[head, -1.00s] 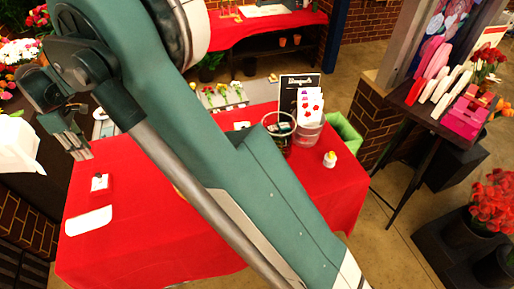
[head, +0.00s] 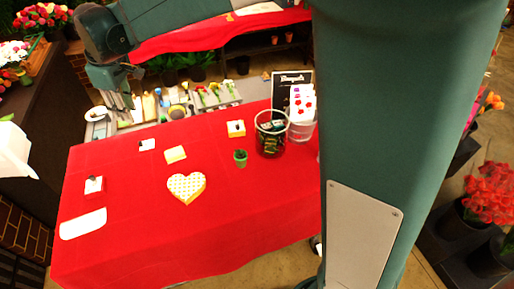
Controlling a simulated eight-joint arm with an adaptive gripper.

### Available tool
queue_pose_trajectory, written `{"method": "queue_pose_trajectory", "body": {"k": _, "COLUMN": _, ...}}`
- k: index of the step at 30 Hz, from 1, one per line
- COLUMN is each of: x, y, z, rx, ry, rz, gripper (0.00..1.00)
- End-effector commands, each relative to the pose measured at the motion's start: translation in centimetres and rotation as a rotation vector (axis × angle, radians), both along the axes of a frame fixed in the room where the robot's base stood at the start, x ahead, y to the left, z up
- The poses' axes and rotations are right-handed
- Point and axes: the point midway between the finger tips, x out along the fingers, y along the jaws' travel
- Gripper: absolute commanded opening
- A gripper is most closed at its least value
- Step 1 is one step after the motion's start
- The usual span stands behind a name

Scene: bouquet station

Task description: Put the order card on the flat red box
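A low red box (head: 93,187) sits at the left of the red-covered table, with a small white patch and a dark spot on top. A flat white piece with rounded corners (head: 83,224) lies on the cloth just in front of it. No writing on it can be made out, so I cannot tell if it is the order card. A small white item with a dark mark (head: 147,145) lies near the table's back edge. My gripper (head: 122,104) points down at the back left, beyond the red box. Its fingers are small and dark; nothing is clearly seen in them.
A heart-shaped box (head: 187,188), a small yellow box (head: 175,154), another small box (head: 236,128) and a little green pot (head: 240,158) stand on the cloth. A glass container (head: 270,131) is near the sign (head: 291,90). My arm hides the table's right end.

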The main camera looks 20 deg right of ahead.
Motion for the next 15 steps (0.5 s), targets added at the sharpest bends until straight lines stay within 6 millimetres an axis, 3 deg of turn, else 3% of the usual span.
{"method": "queue_pose_trajectory", "body": {"k": 3, "x": -1.1, "y": -3.1, "z": 1.2, "rx": 0.015, "ry": -0.017, "rz": -0.058, "gripper": 0.24}}
{"method": "queue_pose_trajectory", "body": {"k": 15, "x": -5.5, "y": -12.3, "z": 4.0, "rx": 0.072, "ry": -0.078, "rz": -0.250, "gripper": 0.24}}
